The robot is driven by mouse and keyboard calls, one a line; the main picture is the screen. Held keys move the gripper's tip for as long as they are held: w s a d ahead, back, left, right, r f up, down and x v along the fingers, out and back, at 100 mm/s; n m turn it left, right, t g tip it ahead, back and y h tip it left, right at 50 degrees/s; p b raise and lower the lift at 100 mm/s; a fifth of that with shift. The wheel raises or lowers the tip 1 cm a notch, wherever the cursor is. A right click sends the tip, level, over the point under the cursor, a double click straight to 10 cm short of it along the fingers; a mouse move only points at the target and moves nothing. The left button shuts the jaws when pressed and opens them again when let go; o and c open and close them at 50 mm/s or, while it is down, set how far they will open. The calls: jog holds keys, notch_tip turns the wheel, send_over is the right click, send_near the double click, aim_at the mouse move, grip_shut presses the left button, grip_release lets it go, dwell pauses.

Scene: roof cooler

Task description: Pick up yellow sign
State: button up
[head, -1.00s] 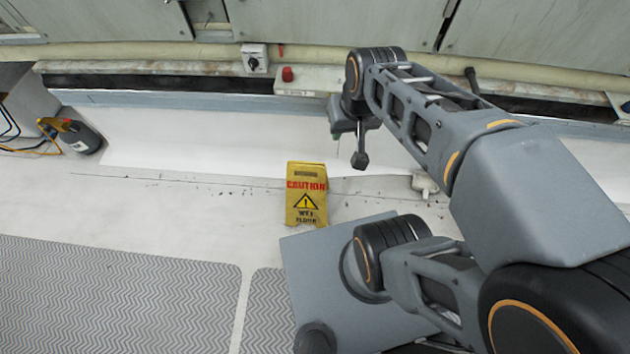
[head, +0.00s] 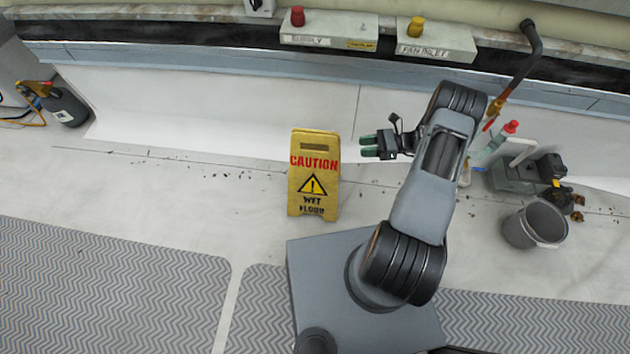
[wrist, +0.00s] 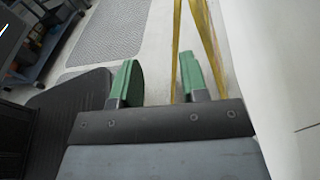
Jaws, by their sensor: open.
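The yellow wet floor caution sign (head: 314,172) stands upright on the pale floor, left of my arm in the head view. In the wrist view the sign's yellow legs (wrist: 203,38) show edge-on, ahead of the fingertips and towards the right finger. My gripper (head: 368,145) is open and empty, just right of the sign's upper part in the head view. Its green fingers also show in the wrist view (wrist: 160,75), spread apart. The right finger overlaps the sign in that picture; I cannot tell whether they touch.
A grey bucket (head: 535,225), a spray bottle (head: 497,140) and a dark pump-like device (head: 530,172) stand at the right. A dark canister (head: 66,106) is at the far left. Patterned mats (head: 110,285) lie in front.

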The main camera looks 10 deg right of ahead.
notch_tip(320, 180, down, 7)
jog(key=d+m+t+b, duration=0.1)
jog(key=m+t+b, duration=0.1)
jog(key=m, duration=0.1)
jog(key=y, duration=0.1)
send_near(329, 159)
jog(key=w+x, duration=0.1)
jog(key=x, duration=0.3)
jog(key=shift+t, duration=0.4)
jog(key=shift+s+b+x, duration=0.15)
jog(key=shift+b+x, duration=0.3)
jog(key=shift+x, duration=1)
jog(key=shift+s+b+x, duration=0.15)
jog(key=shift+b+x, duration=0.25)
jog(key=shift+x, duration=1.1)
jog(key=shift+r, duration=0.2)
jog(key=shift+c, duration=0.3)
grip_shut()
